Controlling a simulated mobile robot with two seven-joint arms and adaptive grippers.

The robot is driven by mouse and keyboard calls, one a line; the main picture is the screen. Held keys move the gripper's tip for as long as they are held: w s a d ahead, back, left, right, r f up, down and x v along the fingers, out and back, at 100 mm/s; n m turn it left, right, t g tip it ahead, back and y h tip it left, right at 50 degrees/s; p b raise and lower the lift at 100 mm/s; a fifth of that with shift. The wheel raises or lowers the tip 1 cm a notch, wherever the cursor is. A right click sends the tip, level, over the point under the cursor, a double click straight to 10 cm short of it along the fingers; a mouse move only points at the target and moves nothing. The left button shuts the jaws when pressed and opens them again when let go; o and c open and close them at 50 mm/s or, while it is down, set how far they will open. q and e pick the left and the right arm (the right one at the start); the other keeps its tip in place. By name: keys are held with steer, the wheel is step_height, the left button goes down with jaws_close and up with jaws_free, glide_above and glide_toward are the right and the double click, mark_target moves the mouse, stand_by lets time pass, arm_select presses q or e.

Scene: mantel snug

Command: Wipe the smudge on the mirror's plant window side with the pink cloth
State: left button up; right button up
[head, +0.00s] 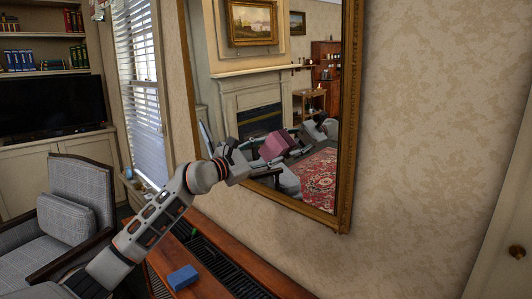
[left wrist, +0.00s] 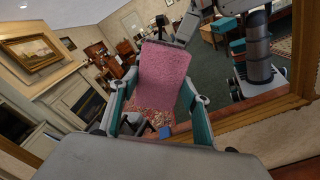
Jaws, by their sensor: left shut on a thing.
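The gold-framed mirror (head: 347,110) hangs on the papered wall, its left side towards the blinds window (head: 140,85). My left gripper (head: 264,156) is in front of the lower part of the glass, shut on the pink cloth (head: 277,146). In the left wrist view the cloth (left wrist: 162,78) stands out between the two teal fingers, facing the mirror. I cannot tell whether the cloth touches the glass. The cloth and gripper partly merge with their reflection. I cannot make out a smudge; the cloth and gripper cover part of the glass. My right gripper does not show.
A blue block (head: 183,277) lies on the wooden ledge (head: 225,262) with a dark grille below the mirror. A grey checked armchair (head: 75,215) stands at left. A door (head: 510,235) with a brass knob is at the right edge. The fireplace and red rug are reflections.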

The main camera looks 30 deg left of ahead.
mark_target(279, 153)
arm_select(q)
steer(key=shift+s+d+r+p, duration=0.1)
steer(key=shift+s+d+p, duration=0.1)
steer(key=shift+d+p, duration=0.35)
steer(key=shift+s+d+r+p, duration=0.1)
steer(key=shift+s+d+p, duration=0.1)
steer(key=shift+d+p, duration=0.35)
steer(key=shift+s+d+f+p, duration=0.1)
steer(key=shift+s+d+p, duration=0.2)
steer(key=shift+d+p, duration=0.5)
steer(key=shift+w, duration=0.1)
steer(key=shift+w+a+b, duration=0.2)
steer(key=shift+a+b, duration=0.35)
steer(key=shift+a, duration=0.05)
steer(key=shift+w+a+b, duration=0.2)
steer(key=shift+a+b, duration=0.35)
steer(key=shift+a, duration=0.05)
steer(key=shift+w+a+b, duration=0.25)
steer(key=shift+a+b, duration=0.25)
steer(key=shift+a, duration=0.3)
steer(key=shift+r, duration=0.2)
